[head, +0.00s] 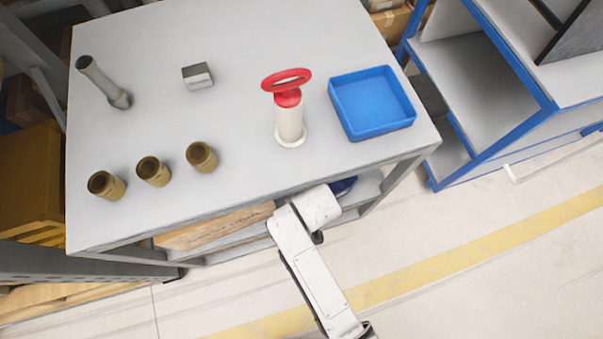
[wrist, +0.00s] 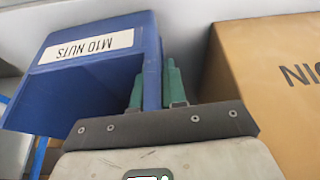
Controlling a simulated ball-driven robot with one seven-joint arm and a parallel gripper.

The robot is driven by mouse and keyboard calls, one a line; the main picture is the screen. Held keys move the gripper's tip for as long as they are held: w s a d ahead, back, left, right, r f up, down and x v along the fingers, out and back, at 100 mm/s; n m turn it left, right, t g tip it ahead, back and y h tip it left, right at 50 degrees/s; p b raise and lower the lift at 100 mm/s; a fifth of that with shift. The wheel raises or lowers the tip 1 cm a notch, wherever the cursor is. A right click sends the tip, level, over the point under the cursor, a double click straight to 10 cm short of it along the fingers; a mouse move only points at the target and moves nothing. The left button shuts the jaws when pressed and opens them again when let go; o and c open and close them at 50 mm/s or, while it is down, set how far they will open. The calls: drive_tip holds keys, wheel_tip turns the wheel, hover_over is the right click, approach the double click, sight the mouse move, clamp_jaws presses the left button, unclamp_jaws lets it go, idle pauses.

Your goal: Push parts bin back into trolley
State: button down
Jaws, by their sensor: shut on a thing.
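The blue parts bin, labelled M10 NUTS, fills the upper left of the wrist view (wrist: 80,85). A small blue patch of it shows under the trolley top in the head view (head: 344,186). My gripper (wrist: 155,75) has its green fingers on either side of the bin's side wall and is shut on it. The trolley (head: 240,110) has a grey top and a lower shelf. My gripper is hidden by my own wrist and the trolley's edge in the head view. How deep the bin sits cannot be told.
A cardboard box (wrist: 275,90) stands close beside my gripper; cardboard also shows on the lower shelf (head: 215,229). On top are a red-handled white piece (head: 290,118), a blue tray (head: 372,103), several brown cups and a grey pipe (head: 103,82). Floor is clear at lower right.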

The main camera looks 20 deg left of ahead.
drive_tip(key=shift+w, duration=0.1)
drive_tip(key=shift+w+d, duration=0.4)
drive_tip(key=shift+w, duration=0.45)
drive_tip(key=c, duration=1.1)
unclamp_jaws()
drive_tip(key=shift+r, duration=0.1)
